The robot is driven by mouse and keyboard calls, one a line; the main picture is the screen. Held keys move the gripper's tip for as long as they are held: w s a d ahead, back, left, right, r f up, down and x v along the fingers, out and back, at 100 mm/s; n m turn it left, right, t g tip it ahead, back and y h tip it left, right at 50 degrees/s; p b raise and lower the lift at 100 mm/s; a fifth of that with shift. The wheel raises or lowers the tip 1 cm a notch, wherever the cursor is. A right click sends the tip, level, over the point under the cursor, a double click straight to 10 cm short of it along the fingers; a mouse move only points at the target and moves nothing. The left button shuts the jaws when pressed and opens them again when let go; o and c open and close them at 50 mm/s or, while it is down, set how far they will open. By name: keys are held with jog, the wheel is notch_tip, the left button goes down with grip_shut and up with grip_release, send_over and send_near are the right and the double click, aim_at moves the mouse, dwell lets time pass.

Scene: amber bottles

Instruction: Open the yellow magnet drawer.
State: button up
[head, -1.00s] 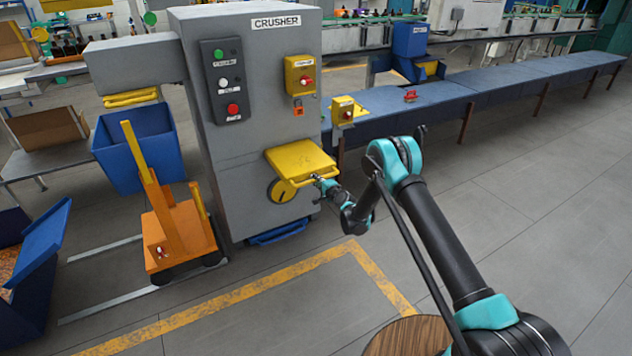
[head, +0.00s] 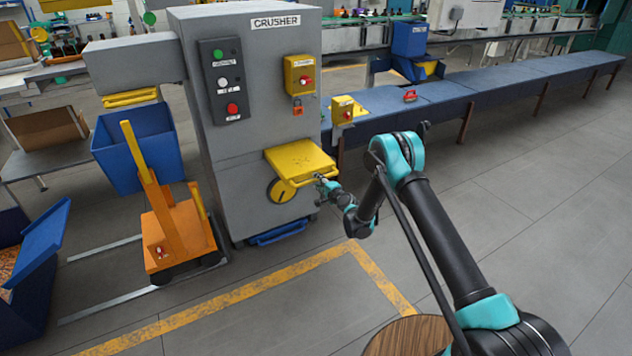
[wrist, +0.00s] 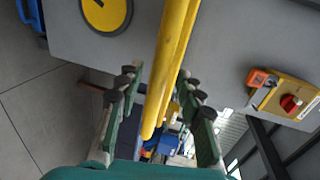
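The yellow magnet drawer (head: 300,157) sticks out from the front of the grey crusher (head: 245,110), with a yellow bar handle along its outer edge. My gripper (head: 322,182) is at the right end of that handle. In the wrist view the yellow handle (wrist: 172,65) runs between the two fingers of my gripper (wrist: 162,92), with a gap on each side. The fingers are apart and not closed on it. How far the drawer extends inside the crusher is hidden.
A round yellow disc (head: 282,190) sits below the drawer. A yellow switch box (head: 300,75) with a red knob is above it. An orange cart (head: 180,235) stands at left, and a blue-topped conveyor (head: 480,85) runs behind. The floor in front is clear.

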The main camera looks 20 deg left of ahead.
jog(key=v, duration=0.5)
dwell(0.3)
jog(key=s+d+r+n+g+h, duration=0.1)
jog(key=s+d+r+n+h, duration=0.2)
jog(key=d+r, duration=0.85)
jog(key=s+d+r+n+g+h, duration=0.15)
jog(key=s+d+r, duration=0.25)
jog(key=d+r, duration=0.8)
jog(key=s+d+f+n+g+h, duration=0.1)
jog(key=s+d+f+h, duration=0.1)
jog(key=s+d, duration=1.3)
jog(key=s+d+f+n+g+h, duration=0.2)
jog(key=s+d+h, duration=0.3)
jog(key=s+d, duration=1)
jog(key=s, duration=0.3)
jog(key=shift+f, duration=0.2)
jog(key=shift+n+h, duration=0.25)
